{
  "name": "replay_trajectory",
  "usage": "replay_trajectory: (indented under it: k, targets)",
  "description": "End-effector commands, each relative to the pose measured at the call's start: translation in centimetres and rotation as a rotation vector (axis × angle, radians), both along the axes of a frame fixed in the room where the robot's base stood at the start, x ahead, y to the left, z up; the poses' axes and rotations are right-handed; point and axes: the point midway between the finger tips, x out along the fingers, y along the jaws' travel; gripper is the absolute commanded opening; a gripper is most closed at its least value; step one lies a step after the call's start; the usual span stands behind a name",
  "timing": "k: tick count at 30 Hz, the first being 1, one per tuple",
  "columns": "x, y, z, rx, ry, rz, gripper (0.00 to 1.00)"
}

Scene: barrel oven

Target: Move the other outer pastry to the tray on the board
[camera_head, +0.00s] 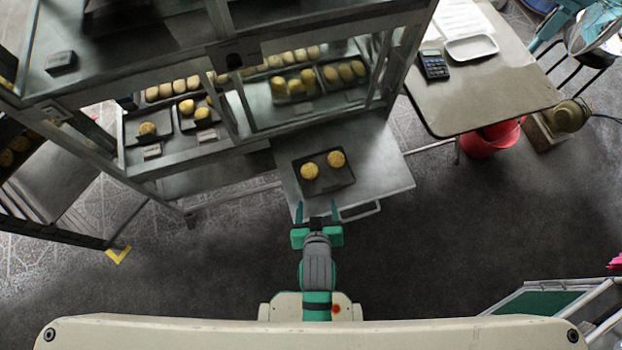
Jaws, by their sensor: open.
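A dark tray (328,188) lies on the grey metal board (378,180) that sticks out from the cabinet. Two round golden pastries sit on it apart from each other, a left one (310,171) and a right one (336,159). My gripper (317,207) is open and empty, just in front of the tray's near edge. In the cabinet, a dark tray (133,124) at the left holds one pastry (147,129). The tray beside it holds a few pastries (187,107), partly hidden by the cabinet frame. I cannot tell which is the outer pastry.
Cabinet posts (232,105) and shelf edges stand around the inner trays. More trays of pastries (293,84) lie further right inside. A table (490,85) with a calculator (433,65) and a red bucket (490,140) are at the right. The dark floor right of my arm is clear.

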Motion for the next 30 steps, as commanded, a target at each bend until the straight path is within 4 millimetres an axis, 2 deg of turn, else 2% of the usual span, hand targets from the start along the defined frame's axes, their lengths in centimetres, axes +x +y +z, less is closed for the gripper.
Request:
replay_trajectory:
  k: [1, 5, 15, 21, 30]
  targets:
    - [-1.6, 0.1, 0.3, 0.005, -0.028, -0.004, 0.65]
    - [-4.5, 0.4, 2.5, 0.019, -0.13, -0.011, 0.65]
    - [-11.7, 1.4, 10.5, 0.067, -0.385, -0.03, 0.65]
    - [-13.7, 1.6, 13.8, 0.085, -0.468, -0.035, 0.65]
    - [-13.9, 1.7, 14.4, 0.089, -0.486, -0.036, 0.65]
